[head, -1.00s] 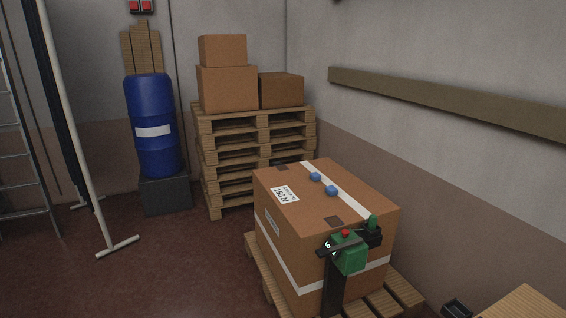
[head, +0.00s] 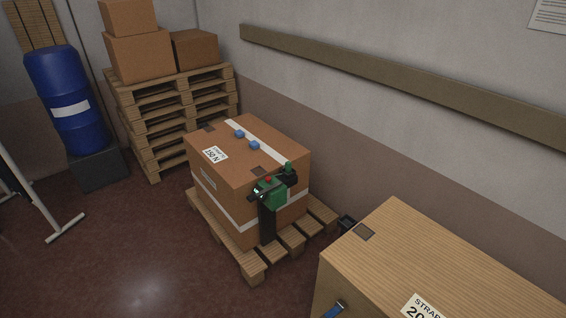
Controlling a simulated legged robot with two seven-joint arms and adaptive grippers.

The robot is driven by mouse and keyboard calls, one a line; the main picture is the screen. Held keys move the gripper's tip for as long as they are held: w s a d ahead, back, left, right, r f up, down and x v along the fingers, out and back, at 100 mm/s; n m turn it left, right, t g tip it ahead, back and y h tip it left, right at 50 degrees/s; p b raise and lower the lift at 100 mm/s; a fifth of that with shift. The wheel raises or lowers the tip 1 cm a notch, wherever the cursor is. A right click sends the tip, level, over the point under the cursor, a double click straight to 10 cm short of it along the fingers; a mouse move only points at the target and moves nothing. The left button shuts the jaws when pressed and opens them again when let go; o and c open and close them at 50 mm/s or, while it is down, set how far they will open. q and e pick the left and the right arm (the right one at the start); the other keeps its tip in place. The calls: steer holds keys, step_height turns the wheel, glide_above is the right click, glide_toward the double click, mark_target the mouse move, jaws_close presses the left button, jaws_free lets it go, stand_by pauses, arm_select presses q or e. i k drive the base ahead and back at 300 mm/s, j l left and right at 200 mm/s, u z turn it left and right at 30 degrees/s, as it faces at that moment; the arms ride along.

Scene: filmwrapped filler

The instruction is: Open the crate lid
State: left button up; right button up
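A wooden crate (head: 450,245) with a light plank-grained top stands at the lower right, cut off by the frame's edge. A dark square patch (head: 365,232) is on its top near the far left corner. A label (head: 424,307) with partly visible print, "STRAP" and "20", lies on the top at the frame's bottom. A blue and metal fitting (head: 336,309) shows on its left side. Whether the top is a separate lid cannot be told. Neither of my grippers is in view.
A taped cardboard box (head: 215,185) sits on a low pallet (head: 252,270), with a green tool (head: 274,192) on a black stand at its front. Stacked pallets (head: 160,130) and a blue drum (head: 62,95) stand behind. The floor (head: 130,260) at lower left is clear.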

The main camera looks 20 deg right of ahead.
mark_target(405, 264)
steer(key=z, duration=2.1)
steer(key=i+j+z, duration=0.15)
steer(key=k+j, duration=0.05)
